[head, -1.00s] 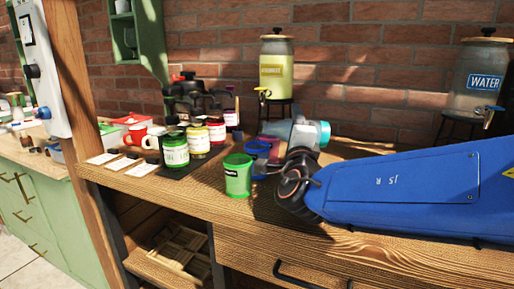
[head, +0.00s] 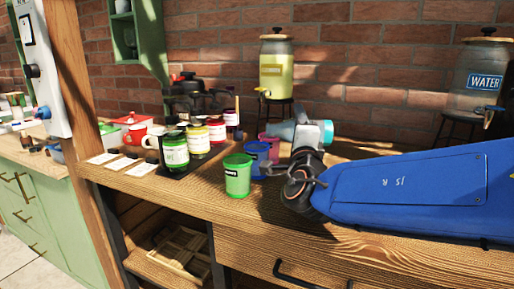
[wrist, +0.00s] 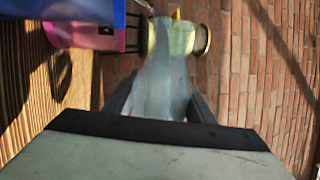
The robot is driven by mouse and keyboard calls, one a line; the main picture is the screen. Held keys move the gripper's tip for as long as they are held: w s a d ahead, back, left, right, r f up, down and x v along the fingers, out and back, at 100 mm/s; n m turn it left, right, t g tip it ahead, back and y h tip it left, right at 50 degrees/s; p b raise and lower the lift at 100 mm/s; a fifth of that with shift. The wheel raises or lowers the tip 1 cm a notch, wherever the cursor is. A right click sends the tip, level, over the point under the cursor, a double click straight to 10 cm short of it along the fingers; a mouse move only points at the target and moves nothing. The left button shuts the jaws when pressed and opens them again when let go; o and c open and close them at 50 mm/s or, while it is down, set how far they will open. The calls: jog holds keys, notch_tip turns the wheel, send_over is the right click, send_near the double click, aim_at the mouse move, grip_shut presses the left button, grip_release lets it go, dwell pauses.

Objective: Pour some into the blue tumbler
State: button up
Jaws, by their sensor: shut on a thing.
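The blue tumbler (head: 257,158) stands on the table behind the green tumbler (head: 238,174), with the pink tumbler (head: 270,143) behind it. My gripper (head: 301,133) is right of and above the blue tumbler, shut on a translucent bluish vessel (head: 281,130). The vessel lies about on its side, its far end toward the left. In the wrist view, the vessel (wrist: 165,80) sits between the fingers of my gripper (wrist: 160,104). The blue tumbler (wrist: 98,10) and pink tumbler (wrist: 82,36) show at the upper left. No falling liquid can be made out.
A lemon-coloured dispenser (head: 276,70) stands on a stool behind, and the water dispenser (head: 482,80) is at the right. The table front (head: 200,195) left of the green tumbler is clear.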

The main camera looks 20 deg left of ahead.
dwell(0.3)
jog(key=shift+w+d+f+m+h, duration=0.15)
jog(key=shift+m+h, duration=0.3)
jog(key=shift+m, duration=0.75)
jog(key=shift+s+d+f+m+h, duration=0.1)
jog(key=shift+m+h, duration=0.3)
jog(key=shift+m, duration=0.8)
jog(key=shift+w+d+f+m+h, duration=0.15)
jog(key=shift+m+h, duration=0.3)
jog(key=shift+m, duration=0.75)
jog(key=shift+m, duration=0.3)
